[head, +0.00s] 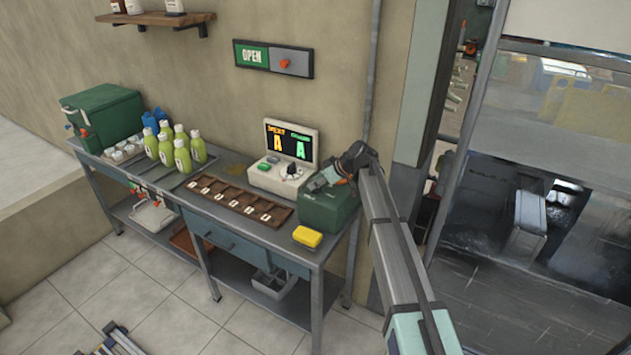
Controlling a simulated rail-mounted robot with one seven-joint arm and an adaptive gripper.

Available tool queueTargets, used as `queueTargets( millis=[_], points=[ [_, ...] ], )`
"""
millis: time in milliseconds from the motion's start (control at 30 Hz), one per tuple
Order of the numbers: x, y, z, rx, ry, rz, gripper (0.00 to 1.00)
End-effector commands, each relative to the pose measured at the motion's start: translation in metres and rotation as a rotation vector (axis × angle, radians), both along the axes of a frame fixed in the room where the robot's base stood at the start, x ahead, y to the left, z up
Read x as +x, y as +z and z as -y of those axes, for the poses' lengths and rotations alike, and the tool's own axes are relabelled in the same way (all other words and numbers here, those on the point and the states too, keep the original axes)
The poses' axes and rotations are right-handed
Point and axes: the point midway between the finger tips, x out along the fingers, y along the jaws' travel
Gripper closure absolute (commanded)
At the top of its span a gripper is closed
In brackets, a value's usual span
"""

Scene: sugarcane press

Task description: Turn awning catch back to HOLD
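I cannot make out a part marked HOLD or surely pick out the awning catch. A wall plate (273,58) has a green OPEN panel on its left and a grey panel with a small red-orange knob (286,63) on its right. My arm reaches up from the bottom right, and its end bends left over the table's right end. My gripper (319,184) is small in view, just above or against the top of a green box (328,210), well below the wall plate. I cannot tell whether its fingers are open, or whether it touches the box.
A metal table (232,222) bears a display console (291,150) with a dark knob, a wooden compartment tray (240,203), a yellow block (307,237), several green bottles (181,148) and a green cooler (101,115). A wall shelf (155,18) is at upper left. Tiled floor is mostly clear in front.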

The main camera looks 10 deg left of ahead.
Motion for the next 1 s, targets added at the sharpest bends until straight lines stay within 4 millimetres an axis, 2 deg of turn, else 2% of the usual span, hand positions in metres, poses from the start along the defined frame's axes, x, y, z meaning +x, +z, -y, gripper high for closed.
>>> queueTargets(
  millis=[433, 467, 533, 567, 1000],
  points=[
    [0.0021, -0.0071, -0.0068, 0.001, -0.001, 0.001, 0.61],
    [0.0021, -0.0071, -0.0068, 0.001, -0.001, 0.001, 0.69],
    [0.0021, -0.0071, -0.0068, 0.000, -0.001, 0.001, 0.93],
    [0.0020, -0.0071, -0.0068, 0.000, -0.001, 0.001, 1.00],
    [0.0005, -0.0083, -0.0069, 0.001, -0.035, 0.000, 1.00]
  ],
)
